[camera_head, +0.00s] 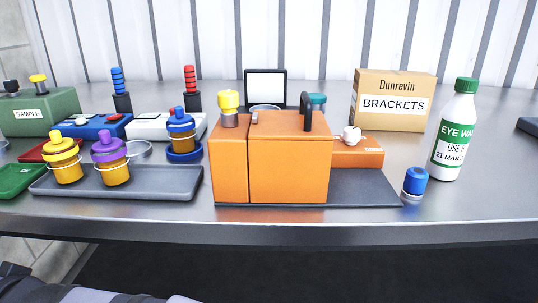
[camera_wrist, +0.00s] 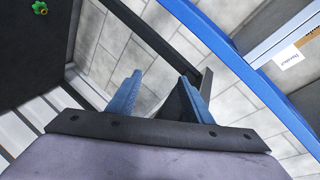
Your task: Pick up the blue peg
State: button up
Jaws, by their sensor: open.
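A short peg with a blue top and a metal lower part (camera_head: 415,181) stands upright on the steel bench, right of the orange box, in the head view. A blue ridged piece (camera_head: 117,80) stands in a black holder at the back left, and a blue-topped jar (camera_head: 181,124) stands nearer. My gripper (camera_wrist: 162,92) shows in the wrist view with its two blue fingers apart and nothing between them. It is over tiled floor, away from the bench objects. The peg is not seen in the wrist view.
The orange box (camera_head: 290,158) stands on a dark base plate (camera_head: 362,189) close to the peg. A white eye wash bottle (camera_head: 452,145) stands just behind the peg. A brackets carton (camera_head: 393,118) is farther back. The bench at far right is mostly clear.

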jog(key=s+a+r+n+g+h+p, duration=0.1)
jog(key=s+a+r+n+h+p, duration=0.15)
jog(key=r+p, duration=0.55)
jog(key=s+a+r+n+g+h+p, duration=0.15)
jog(key=s+r+p, duration=0.35)
jog(key=p, duration=0.5)
jog(key=w+d+r+n+g+h+p, duration=0.1)
jog(key=w+d+r+n+h+p, duration=0.15)
jog(key=w+d+r+p, duration=0.45)
jog(key=w+d+r+n+g+h+p, duration=0.1)
jog(key=w+d+r+g+h+p, duration=0.2)
jog(key=d+p, duration=0.75)
jog(key=d+r+m+g+h+p, duration=0.2)
jog(key=d+g+h+p, duration=0.45)
jog(key=d, duration=1.75)
jog(key=s+d+r+m+g+y+p, duration=0.1)
jog(key=s+d+r+p, duration=0.2)
jog(key=d, duration=0.6)
jog(key=s+d+r+m+g+p, duration=0.1)
jog(key=s+d+r+m+p, duration=0.2)
jog(key=d, duration=0.6)
jog(key=t+p, duration=0.1)
jog(key=t, duration=1)
send_over(417, 169)
jog(key=shift+n+y, duration=0.35)
jog(key=shift+y, duration=0.05)
notch_tip(417, 169, down, 7)
jog(key=shift+a, duration=0.15)
jog(key=shift+f+p, duration=1.15)
jog(key=shift+f, duration=2.55)
